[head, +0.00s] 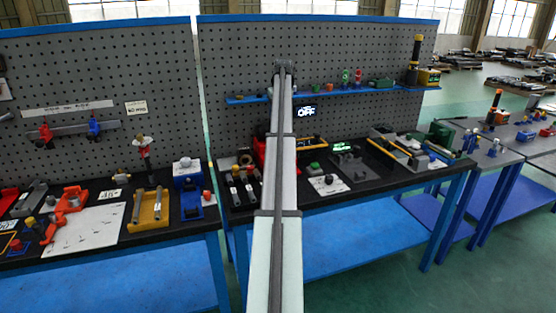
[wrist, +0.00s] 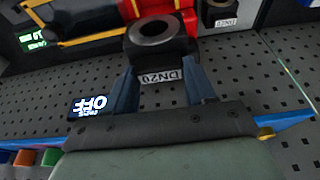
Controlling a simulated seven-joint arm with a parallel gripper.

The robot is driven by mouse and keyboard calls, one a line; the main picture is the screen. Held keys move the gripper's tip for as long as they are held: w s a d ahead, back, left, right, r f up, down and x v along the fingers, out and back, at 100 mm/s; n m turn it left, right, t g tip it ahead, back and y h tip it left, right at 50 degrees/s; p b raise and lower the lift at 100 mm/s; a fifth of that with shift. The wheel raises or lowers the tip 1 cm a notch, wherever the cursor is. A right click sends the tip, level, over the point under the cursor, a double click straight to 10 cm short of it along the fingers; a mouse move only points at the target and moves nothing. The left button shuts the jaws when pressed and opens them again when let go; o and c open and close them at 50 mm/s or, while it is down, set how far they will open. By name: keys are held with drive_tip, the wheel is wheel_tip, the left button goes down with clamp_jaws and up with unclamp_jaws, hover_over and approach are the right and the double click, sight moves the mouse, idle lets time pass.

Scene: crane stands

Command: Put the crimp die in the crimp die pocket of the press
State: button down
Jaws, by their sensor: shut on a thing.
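My gripper (wrist: 162,65) shows in the wrist view with its two blue-grey fingers closed on the crimp die (wrist: 150,34), a dark thick ring with a round hole. The die sits at the fingertips. A white label reading DN20 (wrist: 160,75) shows between the fingers. In the head view a red part (head: 262,152) shows beside my arm, which hides the gripper and die. I cannot make out the die pocket.
Another labelled dark piece (wrist: 222,14) is at the wrist view's upper right. In the head view, a lit OFF display (head: 307,111) hangs below the blue shelf (head: 345,91). The black-topped bench holds a yellow tray (head: 149,210), a white plate (head: 328,185) and other fixtures.

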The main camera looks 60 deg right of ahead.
wheel_tip(320, 180, down, 17)
drive_tip(key=shift+f, duration=0.1)
idle(0.7)
drive_tip(key=shift+f, duration=0.1)
drive_tip(key=c, duration=0.7)
unclamp_jaws()
drive_tip(key=shift+f, duration=0.1)
drive_tip(key=shift+o, duration=0.2)
drive_tip(key=v, duration=1.2)
